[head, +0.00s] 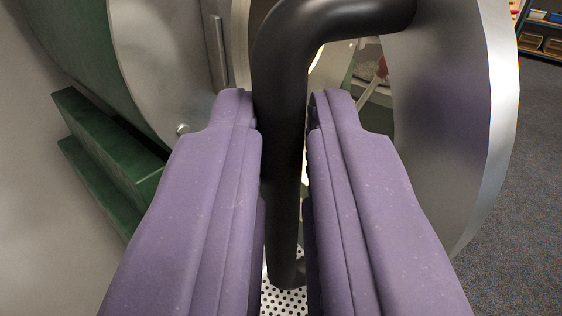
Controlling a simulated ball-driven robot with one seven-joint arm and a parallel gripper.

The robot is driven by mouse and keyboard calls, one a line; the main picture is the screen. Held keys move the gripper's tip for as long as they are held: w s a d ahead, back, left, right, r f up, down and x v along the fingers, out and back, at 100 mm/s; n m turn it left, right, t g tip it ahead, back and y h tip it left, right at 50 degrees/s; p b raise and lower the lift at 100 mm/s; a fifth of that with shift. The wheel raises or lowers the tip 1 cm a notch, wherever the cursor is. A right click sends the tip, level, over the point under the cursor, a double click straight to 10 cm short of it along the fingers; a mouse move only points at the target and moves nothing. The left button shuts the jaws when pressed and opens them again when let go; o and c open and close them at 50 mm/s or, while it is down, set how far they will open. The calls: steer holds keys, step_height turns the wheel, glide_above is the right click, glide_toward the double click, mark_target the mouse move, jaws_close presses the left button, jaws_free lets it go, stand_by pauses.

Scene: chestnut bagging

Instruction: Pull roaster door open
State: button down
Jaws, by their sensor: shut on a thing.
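My gripper (285,112) has two purple fingers, one on each side of a thick black handle (284,75). It is shut on the handle's upright bar. The bar bends to the right at the top and reaches toward a pale metal disc, the roaster door (440,120), whose edge faces right. Left of the handle is the roaster's metal face (160,60), with a green body behind it. The door stands apart from this face, with a gap between them. My fingers hide part of the handle and the lower face.
A green stepped bracket (105,150) sits at the left beside a pale surface. A perforated metal plate (284,298) lies below the handle. Grey carpet (530,200) is clear at the right. A shelf with boxes (542,35) stands at the far upper right.

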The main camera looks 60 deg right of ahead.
steer(key=shift+w+d+r, duration=0.1)
steer(key=shift+w+r, duration=0.05)
steer(key=shift+w, duration=0.05)
stand_by(0.4)
steer(key=c, duration=1.3)
jaws_free()
steer(key=shift+w, duration=0.25)
steer(key=shift+o, duration=0.9)
steer(key=shift+w+d+f, duration=0.15)
steer(key=shift+w+f, duration=0.05)
steer(key=shift+f, duration=0.05)
steer(key=p+v, duration=0.1)
steer(key=v, duration=0.7)
steer(key=shift+s, duration=0.15)
